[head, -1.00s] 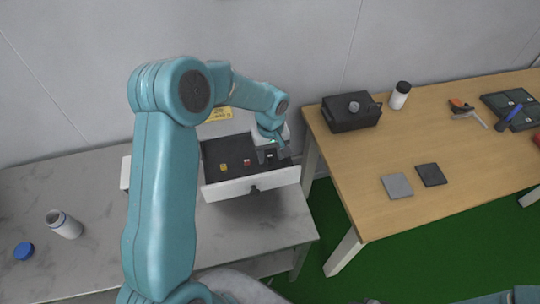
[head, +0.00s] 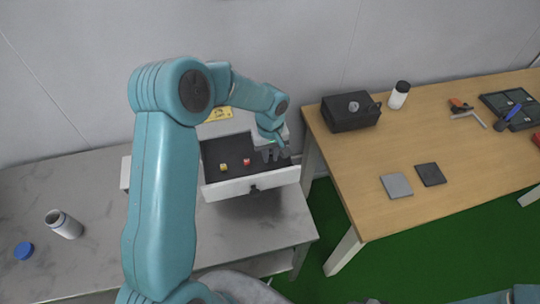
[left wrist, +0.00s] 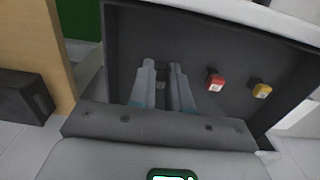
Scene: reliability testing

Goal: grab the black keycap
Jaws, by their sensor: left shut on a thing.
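My left gripper (head: 275,156) reaches down into the open drawer, at its right side. In the left wrist view its two fingers (left wrist: 162,72) are closed on the dark black keycap (left wrist: 161,77), which is mostly hidden between them. In the head view the keycap is hidden by the gripper. A red keycap (head: 247,162) and a yellow keycap (head: 223,166) sit in the drawer to the left of the gripper; in the left wrist view the red one (left wrist: 215,82) and yellow one (left wrist: 261,91) are to the right. My right gripper is out of view.
The drawer's white front (head: 230,188) has a black knob, and its walls stand close around the gripper. A wooden table (head: 385,150) at right holds a black box (head: 350,112) and tools.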

